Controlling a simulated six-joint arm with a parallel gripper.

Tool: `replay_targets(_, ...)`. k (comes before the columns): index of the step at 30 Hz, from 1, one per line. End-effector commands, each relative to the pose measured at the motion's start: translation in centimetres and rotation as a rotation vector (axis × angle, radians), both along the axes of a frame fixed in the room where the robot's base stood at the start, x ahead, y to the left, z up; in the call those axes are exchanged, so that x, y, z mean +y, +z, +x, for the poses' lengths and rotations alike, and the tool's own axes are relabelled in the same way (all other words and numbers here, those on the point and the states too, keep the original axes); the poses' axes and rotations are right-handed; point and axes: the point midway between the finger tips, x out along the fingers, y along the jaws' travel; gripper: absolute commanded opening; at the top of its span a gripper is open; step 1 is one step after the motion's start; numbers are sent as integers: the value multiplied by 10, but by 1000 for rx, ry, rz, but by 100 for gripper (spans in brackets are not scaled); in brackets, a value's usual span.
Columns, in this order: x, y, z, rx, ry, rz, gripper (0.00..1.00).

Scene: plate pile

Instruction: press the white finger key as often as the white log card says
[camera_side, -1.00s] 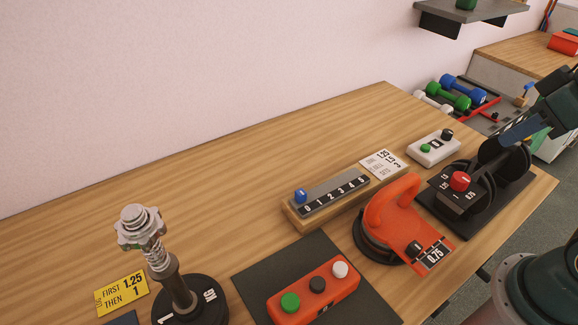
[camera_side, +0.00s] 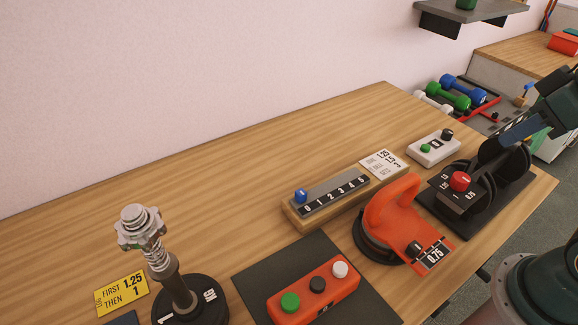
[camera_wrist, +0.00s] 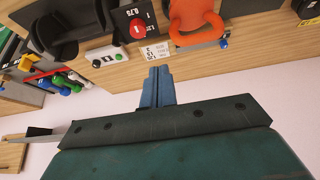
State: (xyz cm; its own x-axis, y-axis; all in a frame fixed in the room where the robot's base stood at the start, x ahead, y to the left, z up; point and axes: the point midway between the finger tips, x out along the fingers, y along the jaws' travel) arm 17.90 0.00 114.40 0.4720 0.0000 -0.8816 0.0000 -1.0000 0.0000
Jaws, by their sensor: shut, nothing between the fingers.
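The white log card (camera_side: 384,163) lies on the desk behind the orange handled device; its small print is too hard to read surely. It also shows in the wrist view (camera_wrist: 155,52). A white box (camera_side: 434,149) with a green and a dark button stands right of the card, also in the wrist view (camera_wrist: 107,55). A white round button (camera_side: 340,269) sits at the right end of an orange key box (camera_side: 322,298), beside a black and a green button. My gripper (camera_wrist: 158,71) is shut and empty, its blue fingers clear of everything; it also shows at upper right in the side view (camera_side: 503,135).
A black device with a red knob (camera_side: 460,181) and an orange handled device (camera_side: 405,215) crowd the right side. A slider scale (camera_side: 338,197), a spring post (camera_side: 160,260) and a yellow log card (camera_side: 121,293) stand further left. The desk's back left is clear.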

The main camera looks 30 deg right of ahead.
Motion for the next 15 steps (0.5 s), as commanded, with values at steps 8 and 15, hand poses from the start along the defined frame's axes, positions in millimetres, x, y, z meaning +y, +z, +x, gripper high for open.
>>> replay_targets(8, 0, 0, 0, 1, 5, -1, 0)
replay_targets(15, 8, -3, 8, 14, 104, -26, 0)
